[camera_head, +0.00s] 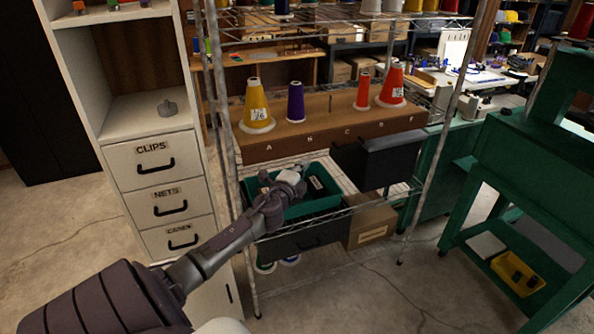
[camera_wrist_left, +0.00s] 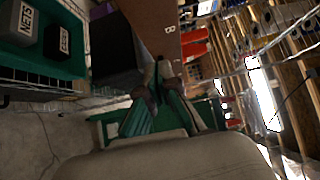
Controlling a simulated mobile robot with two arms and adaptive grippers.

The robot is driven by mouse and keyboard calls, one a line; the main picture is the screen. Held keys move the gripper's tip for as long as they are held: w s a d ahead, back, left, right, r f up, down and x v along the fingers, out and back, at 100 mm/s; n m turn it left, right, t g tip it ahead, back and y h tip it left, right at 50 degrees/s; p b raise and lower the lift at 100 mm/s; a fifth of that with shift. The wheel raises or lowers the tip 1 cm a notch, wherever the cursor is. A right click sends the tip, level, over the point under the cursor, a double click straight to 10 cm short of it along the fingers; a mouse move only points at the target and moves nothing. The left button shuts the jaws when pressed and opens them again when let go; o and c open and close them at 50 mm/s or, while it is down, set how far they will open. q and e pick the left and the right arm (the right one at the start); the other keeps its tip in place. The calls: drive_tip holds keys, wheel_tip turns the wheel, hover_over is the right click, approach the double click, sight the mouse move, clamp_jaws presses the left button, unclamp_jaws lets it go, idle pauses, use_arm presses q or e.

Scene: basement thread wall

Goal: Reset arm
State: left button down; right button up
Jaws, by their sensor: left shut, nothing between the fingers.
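My left arm reaches in from the lower left of the head view. My left gripper (camera_head: 292,174) is over the green tray (camera_head: 322,204) on the wire rack, seen from behind and partly lost against the tray. In the left wrist view the fingers of my left gripper (camera_wrist_left: 164,74) are together with nothing between them. My right gripper is out of view.
The wire rack (camera_head: 350,262) holds a brown lettered ledge (camera_head: 300,143) with yellow, purple, red and orange thread cones, and a dark drawer (camera_head: 392,160). A white cabinet (camera_head: 160,185) stands left. A green bench (camera_head: 520,150) stands right. Open floor (camera_head: 410,300) lies in front.

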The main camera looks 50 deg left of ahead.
use_arm(q)
drive_tip(key=d+v, duration=0.1)
drive_tip(key=v, duration=0.4)
drive_tip(key=s+d+f+n+g+h, duration=0.1)
drive_tip(key=s+d+f+n+g, duration=0.3)
drive_tip(key=f, duration=0.8)
drive_tip(key=s+f+g+h, duration=0.1)
drive_tip(key=s+f, duration=0.5)
drive_tip(key=f, duration=0.6)
drive_tip(key=s+d+f+n+g+h, duration=0.1)
drive_tip(key=s+d+f+n+g, duration=0.3)
drive_tip(key=f, duration=0.8)
drive_tip(key=s+d+f+n+g+h, duration=0.1)
drive_tip(key=s+d+f+g, duration=0.1)
drive_tip(key=s+d+f, duration=0.4)
drive_tip(key=s+d+f+n+g+h, duration=0.1)
drive_tip(key=s+d+f, duration=0.6)
drive_tip(key=s, duration=0.9)
drive_tip(key=s+d+f+n+g+h, duration=0.1)
drive_tip(key=s+d+f+g, duration=0.2)
drive_tip(key=s+d+f, duration=0.4)
drive_tip(key=s+d, duration=0.1)
drive_tip(key=s, duration=0.3)
drive_tip(key=shift+s+g+h, duration=0.2)
drive_tip(key=shift+g+h, duration=0.1)
drive_tip(key=shift+h, duration=0.1)
